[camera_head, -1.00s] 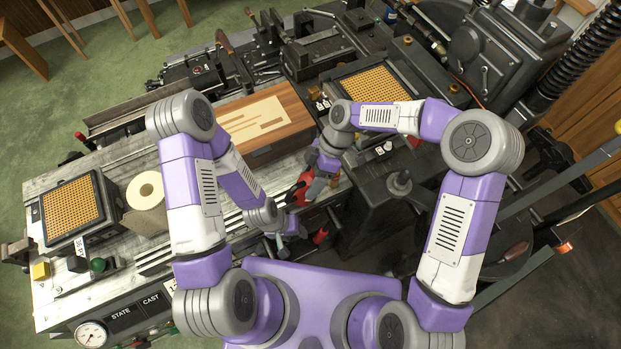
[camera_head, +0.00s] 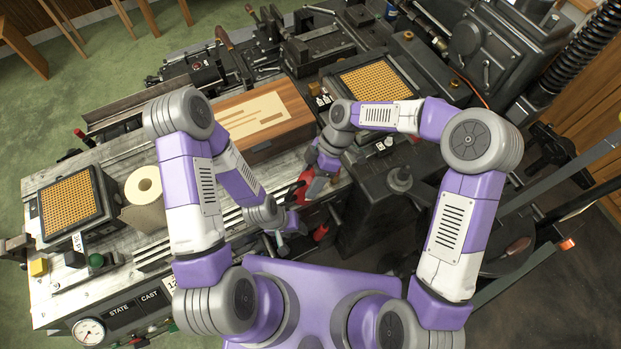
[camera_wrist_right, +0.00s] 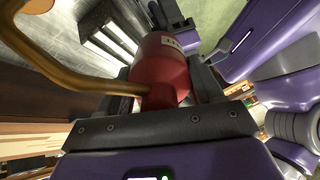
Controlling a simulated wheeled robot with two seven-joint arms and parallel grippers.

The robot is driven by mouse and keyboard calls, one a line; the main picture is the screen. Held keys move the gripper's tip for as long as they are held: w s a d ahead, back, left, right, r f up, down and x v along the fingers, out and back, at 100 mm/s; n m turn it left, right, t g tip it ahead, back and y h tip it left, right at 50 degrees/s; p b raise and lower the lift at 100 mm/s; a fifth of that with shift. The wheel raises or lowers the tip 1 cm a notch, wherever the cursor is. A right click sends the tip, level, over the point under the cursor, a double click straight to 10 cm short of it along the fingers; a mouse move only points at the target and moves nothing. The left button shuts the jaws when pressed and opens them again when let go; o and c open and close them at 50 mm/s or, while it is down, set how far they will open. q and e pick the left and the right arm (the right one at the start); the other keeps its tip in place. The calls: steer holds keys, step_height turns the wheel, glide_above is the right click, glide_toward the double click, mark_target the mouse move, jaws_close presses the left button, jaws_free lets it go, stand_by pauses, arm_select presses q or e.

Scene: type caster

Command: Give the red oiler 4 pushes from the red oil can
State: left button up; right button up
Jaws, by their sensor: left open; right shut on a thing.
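The red oil can (camera_wrist_right: 160,72) is held between the jaws of my right gripper (camera_wrist_right: 168,100) in the right wrist view; a brass-coloured spout (camera_wrist_right: 62,74) runs from it to the upper left. In the head view the red can (camera_head: 304,182) shows only in part by my right gripper (camera_head: 316,180), near the front edge of the bench. My left gripper (camera_head: 284,240) is open and empty, just below and left of it. A small red thing (camera_head: 320,233) lies right of my left gripper; I cannot tell if it is the red oiler.
A wooden box (camera_head: 262,125) stands behind the grippers. A paper roll (camera_head: 144,186) and an orange-grid tray (camera_head: 70,205) stand at the left. A dark machine (camera_head: 400,215) stands close on the right. The left bench strip is partly clear.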

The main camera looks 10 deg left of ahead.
arm_select(q)
steer(key=shift+s+a+f, duration=0.1)
steer(key=shift+s+f, duration=0.1)
steer(key=shift+f, duration=0.25)
steer(key=shift+w+r+p, duration=0.2)
steer(key=shift+r+p, duration=0.25)
steer(key=shift+p, duration=0.2)
arm_select(e)
steer(key=shift+w+r, duration=0.3)
steer(key=shift+r, duration=0.6)
arm_select(q)
steer(key=shift+f, duration=0.1)
arm_select(e)
steer(key=shift+s+a+f, duration=0.1)
